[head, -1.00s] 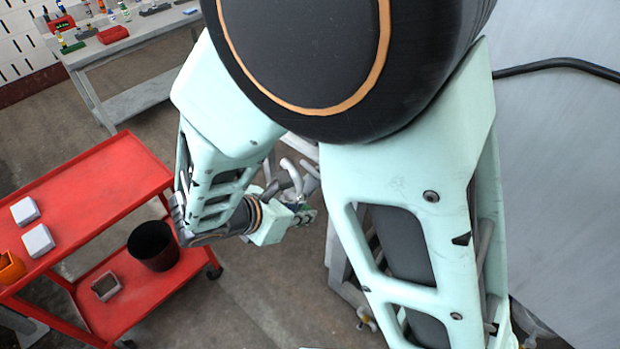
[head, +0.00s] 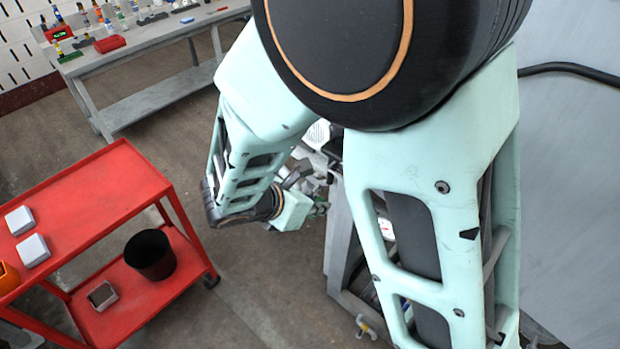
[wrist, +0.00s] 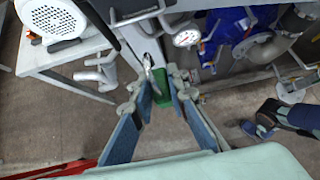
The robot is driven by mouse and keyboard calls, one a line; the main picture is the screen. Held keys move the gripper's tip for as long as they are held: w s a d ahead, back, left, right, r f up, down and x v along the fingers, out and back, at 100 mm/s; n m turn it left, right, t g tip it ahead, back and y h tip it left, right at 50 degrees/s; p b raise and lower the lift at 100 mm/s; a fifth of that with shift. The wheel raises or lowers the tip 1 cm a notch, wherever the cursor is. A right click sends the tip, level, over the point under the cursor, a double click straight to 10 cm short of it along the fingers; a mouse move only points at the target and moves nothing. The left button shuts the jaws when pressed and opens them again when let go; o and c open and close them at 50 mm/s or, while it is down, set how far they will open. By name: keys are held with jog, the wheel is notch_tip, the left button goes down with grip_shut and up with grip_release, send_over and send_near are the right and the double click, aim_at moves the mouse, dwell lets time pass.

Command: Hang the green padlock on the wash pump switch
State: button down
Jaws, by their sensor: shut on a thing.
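The green padlock (wrist: 161,86) is between the fingertips of my gripper (wrist: 157,92) in the wrist view. The gripper is shut on its green body. Its metal shackle (wrist: 148,64) points up and away from the fingers. In the head view my gripper (head: 320,207) is small and partly hidden, and I cannot make out the padlock there. I cannot pick out the wash pump switch in either view.
In the wrist view, a round gauge (wrist: 187,38), blue machinery (wrist: 232,24) and a white finned motor (wrist: 52,17) lie beyond the gripper. In the head view a red cart (head: 95,205) carries a black bin (head: 151,254). A grey workbench (head: 160,44) stands at back left.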

jog(key=shift+w+d, duration=0.7)
jog(key=shift+w, duration=0.2)
jog(key=shift+w+d, duration=0.65)
jog(key=shift+w, duration=0.25)
jog(key=shift+w+d, duration=0.15)
jog(key=shift+d, duration=0.05)
jog(key=w+d, duration=0.2)
jog(key=shift+w+r+b, duration=0.1)
jog(key=shift+w+b, duration=0.3)
dwell(0.4)
